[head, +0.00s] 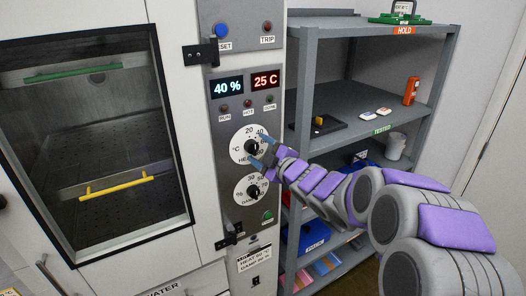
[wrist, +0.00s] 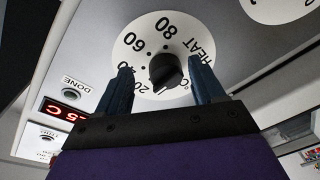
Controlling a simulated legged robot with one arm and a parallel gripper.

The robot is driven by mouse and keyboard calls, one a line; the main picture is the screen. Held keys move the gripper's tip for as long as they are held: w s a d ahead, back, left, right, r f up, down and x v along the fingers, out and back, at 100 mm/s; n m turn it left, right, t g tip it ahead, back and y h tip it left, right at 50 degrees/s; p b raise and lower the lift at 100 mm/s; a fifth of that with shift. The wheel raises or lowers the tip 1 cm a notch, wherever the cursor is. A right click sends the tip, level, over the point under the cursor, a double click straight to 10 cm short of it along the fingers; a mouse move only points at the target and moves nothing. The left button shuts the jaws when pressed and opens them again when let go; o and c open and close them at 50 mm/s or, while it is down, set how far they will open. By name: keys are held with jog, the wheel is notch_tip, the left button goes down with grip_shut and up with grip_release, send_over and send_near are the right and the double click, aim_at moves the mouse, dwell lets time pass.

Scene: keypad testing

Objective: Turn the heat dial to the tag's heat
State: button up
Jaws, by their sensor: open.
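The heat dial (head: 240,149) is a white disc with a black knob on the grey control panel. In the wrist view the heat dial (wrist: 133,46) appears upside down with 20, 40, 60 and 80 marks; its black knob (wrist: 165,71) is between my fingers. My gripper (head: 262,154) is open at the dial, one finger on each side of the knob, with a visible gap on the left side. The tag (head: 254,259) below the panel has heat and damp lines, too small to read surely.
The damp dial (head: 242,190) sits just below the heat dial. Displays show 40 % (head: 228,86) and 25 C (head: 266,80). The chamber window (head: 95,140) is left of the panel; a grey shelf (head: 385,30) with small items stands right, behind my arm.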

jog(key=shift+s+a, duration=0.1)
jog(key=shift+a, duration=1)
jog(key=shift+c, duration=1.3)
jog(key=shift+d+f, duration=0.15)
jog(key=c, duration=0.3)
jog(key=shift+d, duration=0.45)
jog(key=c, duration=0.3)
jog(key=shift+c, duration=0.9)
